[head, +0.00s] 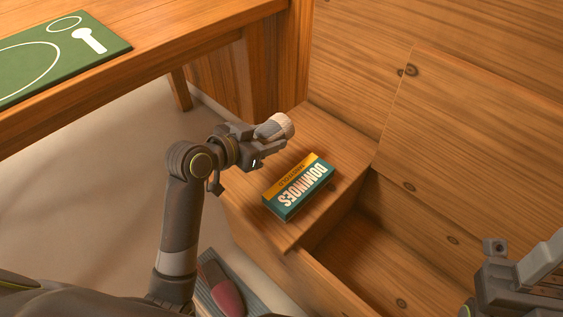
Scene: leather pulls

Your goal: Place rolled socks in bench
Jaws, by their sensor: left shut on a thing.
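The rolled socks (275,127), a grey and cream bundle, are in my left gripper (262,136). The gripper is shut on them and holds them above or near the back left part of the bench seat; the exact height is hard to tell. The wooden bench (313,128) has an open compartment (385,258) at the lower right, and its floor looks bare where it shows. The lid (480,120) is raised against the back. My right gripper (520,282) is at the lower right edge, partly cut off, over the compartment side; its jaw state is unclear.
A green and yellow dominoes box (299,187) lies on the closed part of the bench, beside the opening. A wooden table (150,62) with a green mat (60,60) is at the upper left. A dark red shoe-like item (222,288) lies on a striped mat below.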

